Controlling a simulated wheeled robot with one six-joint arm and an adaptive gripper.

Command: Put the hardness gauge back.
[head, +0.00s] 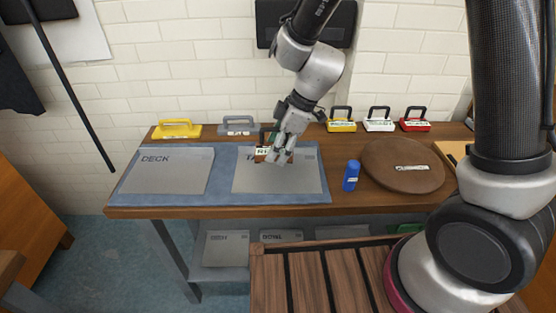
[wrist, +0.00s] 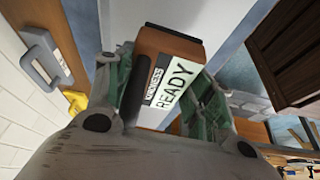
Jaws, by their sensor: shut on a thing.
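The hardness gauge (wrist: 168,44) is an orange-brown block with a black bar along its edge and labels that read HARDNESS and READY in the wrist view. My gripper (wrist: 165,95) has its green fingers on either side of the block and is shut on it. In the head view, the gauge (head: 262,151) is partly hidden by my gripper (head: 278,153), with its READY label facing out. It is over the back part of the right grey panel (head: 290,181), marked with letters starting TA. I cannot tell whether it touches the panel.
A grey panel marked DECK (head: 170,178) lies on the same blue mat (head: 222,184). Along the back stand yellow (head: 175,131), grey (head: 238,127), yellow (head: 341,125), white (head: 379,124) and red (head: 415,124) handled blocks. A blue cylinder (head: 351,176) and brown disc (head: 402,178) are right.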

